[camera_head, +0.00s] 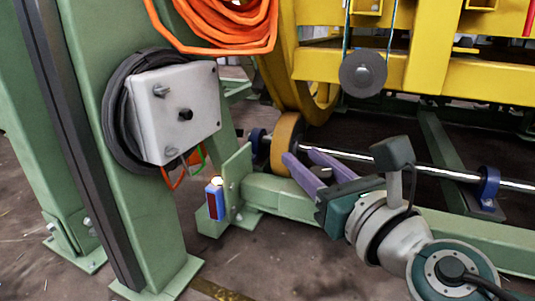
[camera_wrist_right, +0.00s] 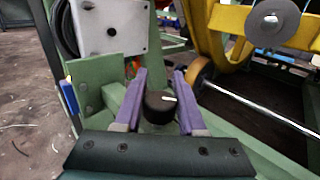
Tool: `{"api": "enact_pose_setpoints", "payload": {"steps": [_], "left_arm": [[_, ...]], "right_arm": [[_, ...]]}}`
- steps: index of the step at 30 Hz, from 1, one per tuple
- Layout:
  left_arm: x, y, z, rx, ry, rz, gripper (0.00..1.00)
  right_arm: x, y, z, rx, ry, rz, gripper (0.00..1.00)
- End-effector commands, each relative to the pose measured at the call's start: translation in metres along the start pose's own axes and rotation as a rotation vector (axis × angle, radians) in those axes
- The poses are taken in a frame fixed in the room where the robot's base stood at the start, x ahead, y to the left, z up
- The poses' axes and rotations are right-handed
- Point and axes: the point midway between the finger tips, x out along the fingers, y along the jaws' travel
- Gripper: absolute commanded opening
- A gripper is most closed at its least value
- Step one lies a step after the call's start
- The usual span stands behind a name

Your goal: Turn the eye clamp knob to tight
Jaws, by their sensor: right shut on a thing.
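A black round knob (camera_wrist_right: 158,108) with a white pointer line sits between the purple fingers of my right gripper in the right wrist view. The white line points to the right in that picture. My right gripper (camera_wrist_right: 160,88) is shut on this knob, with one finger on each side. In the head view the right gripper (camera_head: 298,156) reaches in from the lower right, low beside the yellow roller; I cannot make out the knob there. No tight or loose marking is readable. My left gripper is not in view.
A grey control box (camera_head: 175,105) with its own small black knob is on the green post, below an orange cable coil (camera_head: 225,22). A yellow roller (camera_head: 287,142) on a steel shaft (camera_head: 440,172) stands close to the fingers. A blue-and-red object (camera_head: 214,199) is left of the green bracket.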

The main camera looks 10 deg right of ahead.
Motion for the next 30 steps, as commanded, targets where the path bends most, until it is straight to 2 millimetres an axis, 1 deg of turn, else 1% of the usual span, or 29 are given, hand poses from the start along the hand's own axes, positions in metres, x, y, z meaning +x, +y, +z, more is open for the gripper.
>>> {"api": "enact_pose_setpoints", "payload": {"steps": [8, 16, 24, 30], "left_arm": [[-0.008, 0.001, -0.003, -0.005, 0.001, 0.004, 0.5], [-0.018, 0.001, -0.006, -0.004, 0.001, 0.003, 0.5], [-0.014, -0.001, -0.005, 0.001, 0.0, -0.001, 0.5], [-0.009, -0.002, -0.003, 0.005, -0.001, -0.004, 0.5]], "right_arm": [[0.0, -0.002, 0.002, 0.004, 0.001, -0.068, 0.0], [-0.001, -0.006, 0.001, 0.004, 0.002, -0.253, 0.0], [-0.003, -0.012, -0.001, 0.003, 0.001, -0.456, 0.0], [-0.004, -0.015, -0.001, 0.001, 0.001, -0.569, 0.0]]}}
